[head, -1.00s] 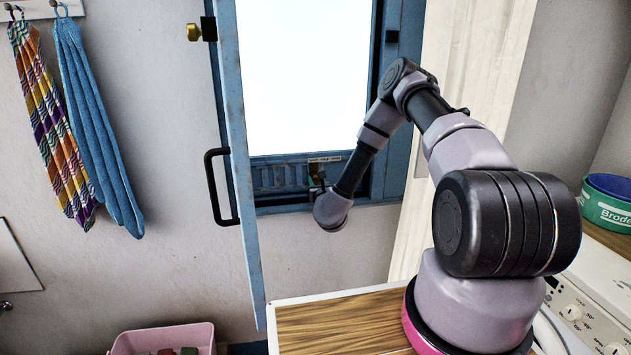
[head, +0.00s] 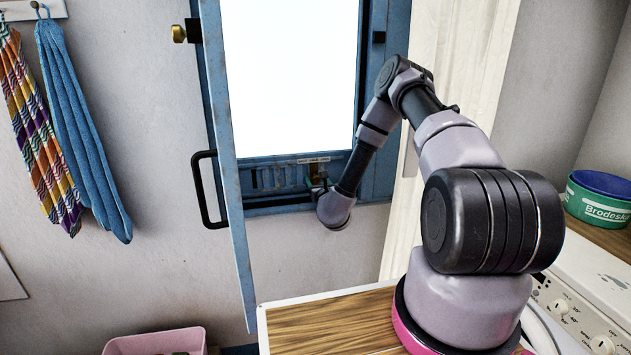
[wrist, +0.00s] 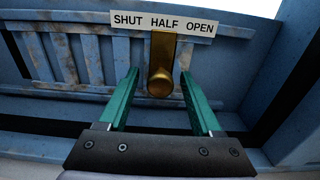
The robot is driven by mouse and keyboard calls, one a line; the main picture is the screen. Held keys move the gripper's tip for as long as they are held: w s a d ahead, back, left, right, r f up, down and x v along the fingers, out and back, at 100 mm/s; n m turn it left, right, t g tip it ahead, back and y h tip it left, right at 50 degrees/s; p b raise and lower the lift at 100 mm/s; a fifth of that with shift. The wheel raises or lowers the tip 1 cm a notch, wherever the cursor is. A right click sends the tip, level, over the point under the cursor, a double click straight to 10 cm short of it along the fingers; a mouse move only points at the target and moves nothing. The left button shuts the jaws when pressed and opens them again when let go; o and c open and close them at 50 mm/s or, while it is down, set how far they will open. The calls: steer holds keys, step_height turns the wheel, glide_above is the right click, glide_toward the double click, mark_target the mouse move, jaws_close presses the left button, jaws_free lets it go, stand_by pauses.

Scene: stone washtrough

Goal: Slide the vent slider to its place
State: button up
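The brass vent slider (wrist: 160,84), a plate with a round knob, sits below the word HALF on the white label (wrist: 163,22) reading SHUT HALF OPEN. My gripper (wrist: 158,78) is open, its green fingers on either side of the knob, with a visible gap on each side. In the head view my gripper (head: 318,186) is at the blue slatted vent panel (head: 272,178) below the window. The slider shows there only as a small brass patch (head: 315,170), partly hidden by my gripper.
A blue window leaf (head: 229,160) with a black handle (head: 202,190) stands open left of the vent. The frame's right side (head: 380,180) is close to my arm. Towels (head: 80,130) hang at left. A wooden worktop (head: 325,322) and pink tub (head: 155,342) are below.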

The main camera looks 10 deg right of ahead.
steer(key=s, duration=1.1)
steer(key=shift+w, duration=0.1)
